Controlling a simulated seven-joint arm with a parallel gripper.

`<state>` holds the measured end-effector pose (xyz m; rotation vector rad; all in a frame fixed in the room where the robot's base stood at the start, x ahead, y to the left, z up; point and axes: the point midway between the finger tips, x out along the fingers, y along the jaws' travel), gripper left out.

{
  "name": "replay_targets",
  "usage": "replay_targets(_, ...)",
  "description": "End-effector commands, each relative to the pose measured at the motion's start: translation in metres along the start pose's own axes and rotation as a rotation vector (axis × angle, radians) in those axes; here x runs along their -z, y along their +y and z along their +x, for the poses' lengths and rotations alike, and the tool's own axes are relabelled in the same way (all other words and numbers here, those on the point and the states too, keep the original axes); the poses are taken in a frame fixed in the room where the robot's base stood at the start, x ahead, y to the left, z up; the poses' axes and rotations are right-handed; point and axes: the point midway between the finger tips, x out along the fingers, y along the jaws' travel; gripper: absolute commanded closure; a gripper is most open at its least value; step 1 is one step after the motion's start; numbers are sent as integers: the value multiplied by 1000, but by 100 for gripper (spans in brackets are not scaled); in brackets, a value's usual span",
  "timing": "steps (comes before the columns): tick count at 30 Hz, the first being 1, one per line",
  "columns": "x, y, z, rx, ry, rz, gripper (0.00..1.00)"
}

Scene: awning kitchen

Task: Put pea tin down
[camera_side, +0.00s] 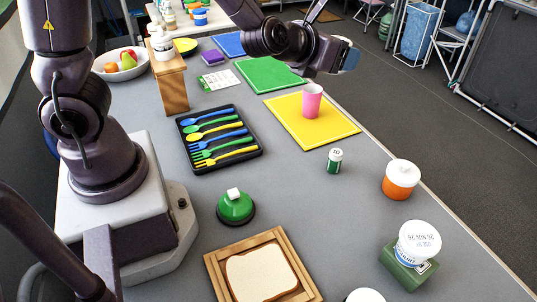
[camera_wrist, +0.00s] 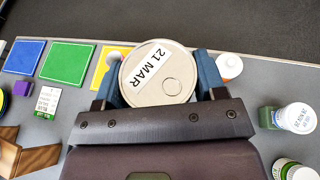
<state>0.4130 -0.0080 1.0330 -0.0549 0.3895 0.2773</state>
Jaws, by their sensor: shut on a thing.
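A round tin (camera_wrist: 157,75) with a pale metal lid marked "21 MAR" and a small ring fills the space between my fingers in the wrist view. I take it as the pea tin; its side label is hidden there. My gripper (camera_wrist: 160,80) is shut on it, with a blue finger on each side. In the side view my gripper (camera_side: 335,56) is at the top, held up above the far right part of the counter. Only a sliver of the tin (camera_side: 351,58) shows there, mostly hidden behind the gripper.
Below are a yellow mat (camera_side: 340,135) with a pink cup (camera_side: 312,100), and a green mat (camera_side: 270,76). A small green jar (camera_side: 334,161), an orange jar (camera_side: 400,180) and a white-lidded tub (camera_side: 418,242) on a green block stand near the counter's right edge. Grey counter between them is clear.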

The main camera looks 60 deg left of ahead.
Motion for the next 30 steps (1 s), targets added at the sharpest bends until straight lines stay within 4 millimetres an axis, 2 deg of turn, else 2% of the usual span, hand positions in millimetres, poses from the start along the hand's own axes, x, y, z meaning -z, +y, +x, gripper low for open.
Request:
replay_targets(1,18,-3,6,4,11,9,63)
replay_targets(8,97,-4,26,-38,12,-7,63)
replay_targets(15,174,16,36,-182,6,-66,63)
replay_targets(18,197,28,36,-252,2,-96,63)
replay_targets(23,220,50,33,-370,-2,-150,63)
replay_targets(30,208,59,34,-459,-3,-191,63)
